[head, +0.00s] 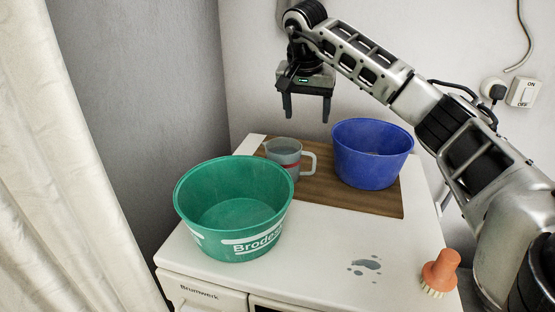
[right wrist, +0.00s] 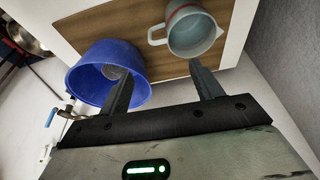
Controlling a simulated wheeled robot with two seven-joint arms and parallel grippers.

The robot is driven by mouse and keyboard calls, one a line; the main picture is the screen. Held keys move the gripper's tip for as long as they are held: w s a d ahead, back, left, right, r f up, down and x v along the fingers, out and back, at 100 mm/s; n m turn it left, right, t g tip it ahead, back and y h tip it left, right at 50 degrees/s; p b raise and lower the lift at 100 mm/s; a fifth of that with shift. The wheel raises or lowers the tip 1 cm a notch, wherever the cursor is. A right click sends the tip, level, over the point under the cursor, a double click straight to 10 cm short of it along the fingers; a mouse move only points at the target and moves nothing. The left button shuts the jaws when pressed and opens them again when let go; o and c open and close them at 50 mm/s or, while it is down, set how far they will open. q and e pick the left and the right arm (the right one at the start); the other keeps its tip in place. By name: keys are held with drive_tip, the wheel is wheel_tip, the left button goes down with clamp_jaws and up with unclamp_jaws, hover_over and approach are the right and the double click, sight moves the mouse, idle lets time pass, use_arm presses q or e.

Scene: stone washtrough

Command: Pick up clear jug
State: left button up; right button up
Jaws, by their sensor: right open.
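The clear jug (head: 287,154) has a pale handle on its right and a red band. It stands on the wooden board behind the green tub, which hides part of its lower side. My right gripper (head: 307,108) is open and empty, above and a little behind the jug, with its fingers pointing down. In the right wrist view the jug (right wrist: 192,32) shows beyond the fingertips of my right gripper (right wrist: 163,76), near the right finger and apart from it. My left gripper is not in view.
A green tub (head: 236,208) stands in front of the jug. A blue tub (head: 372,153) stands on the wooden board (head: 325,190) to the right. An orange brush (head: 440,272) and a grey puddle (head: 367,264) are on the white top. Walls stand behind; a curtain (head: 70,170) hangs left.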

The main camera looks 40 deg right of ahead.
approach(308, 153)
drive_tip(key=x, duration=0.5)
drive_tip(key=shift+f, duration=0.2)
drive_tip(key=x, duration=0.3)
drive_tip(key=shift+s+f+p, duration=0.1)
drive_tip(key=shift+f+p, duration=0.25)
drive_tip(key=shift+p, duration=0.05)
drive_tip(key=shift+d+f, duration=0.2)
drive_tip(key=shift+f, duration=0.3)
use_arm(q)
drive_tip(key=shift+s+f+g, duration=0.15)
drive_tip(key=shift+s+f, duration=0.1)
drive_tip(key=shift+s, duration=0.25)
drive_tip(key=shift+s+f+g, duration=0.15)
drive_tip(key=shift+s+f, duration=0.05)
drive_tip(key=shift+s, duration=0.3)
use_arm(e)
drive_tip(key=c, duration=1.4)
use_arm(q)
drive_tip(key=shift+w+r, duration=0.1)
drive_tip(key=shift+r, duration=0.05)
use_arm(e)
drive_tip(key=shift+w+r, duration=0.15)
drive_tip(key=shift+w, duration=0.05)
clamp_jaws()
